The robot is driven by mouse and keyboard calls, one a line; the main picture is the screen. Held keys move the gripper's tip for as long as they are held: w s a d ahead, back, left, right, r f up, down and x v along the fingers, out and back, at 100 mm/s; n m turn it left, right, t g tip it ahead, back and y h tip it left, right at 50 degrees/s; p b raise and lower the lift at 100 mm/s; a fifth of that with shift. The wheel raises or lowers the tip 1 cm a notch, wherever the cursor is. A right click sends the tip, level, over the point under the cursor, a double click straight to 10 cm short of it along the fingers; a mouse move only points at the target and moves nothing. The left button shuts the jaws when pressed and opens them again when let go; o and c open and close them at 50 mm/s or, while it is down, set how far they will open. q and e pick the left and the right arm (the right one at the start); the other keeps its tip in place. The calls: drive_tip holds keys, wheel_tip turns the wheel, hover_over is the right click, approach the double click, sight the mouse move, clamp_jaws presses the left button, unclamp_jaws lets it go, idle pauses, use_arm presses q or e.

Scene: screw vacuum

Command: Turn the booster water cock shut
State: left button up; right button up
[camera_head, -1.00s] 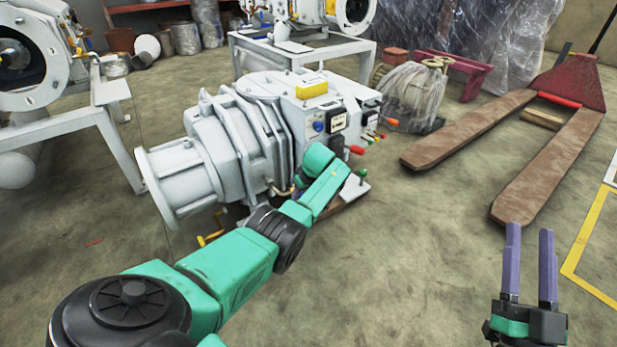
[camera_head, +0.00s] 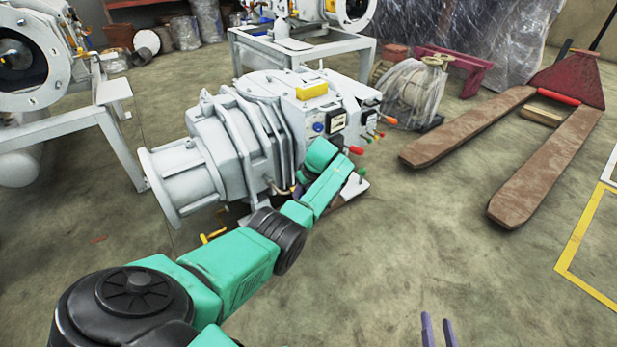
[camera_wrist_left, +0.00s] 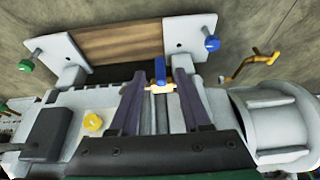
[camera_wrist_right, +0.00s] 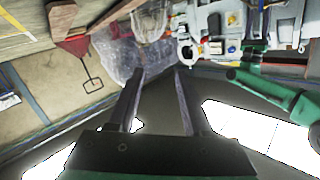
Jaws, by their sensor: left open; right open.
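A small cock with a blue lever handle (camera_wrist_left: 159,69) and a brass body (camera_wrist_left: 158,88) sits at the side of the pale grey vacuum pump (camera_head: 235,130). In the left wrist view it is between the fingers of my left gripper (camera_wrist_left: 158,75). The gripper is open, with one finger on each side; I cannot tell whether either touches.
A bent yellow handle (camera_wrist_left: 252,63) stands right of the blue cock. The pump's control side has red-knobbed levers (camera_head: 356,150) and gauges. A brown pallet truck (camera_head: 470,125) stands at right, a wrapped machine (camera_head: 412,90) behind. The floor at front right is clear.

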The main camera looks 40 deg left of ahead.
use_arm(q)
drive_tip(key=p+v, duration=0.4)
drive_tip(key=v, duration=0.3)
drive_tip(key=shift+p, duration=0.3)
use_arm(e)
drive_tip(key=s+f+g, duration=0.2)
drive_tip(key=s+g, duration=0.1)
drive_tip(key=s, duration=0.3)
drive_tip(key=shift+s+f+g, duration=0.15)
drive_tip(key=shift+f+g, duration=0.15)
use_arm(q)
drive_tip(key=shift+r, duration=0.15)
use_arm(e)
drive_tip(key=shift+a, duration=0.1)
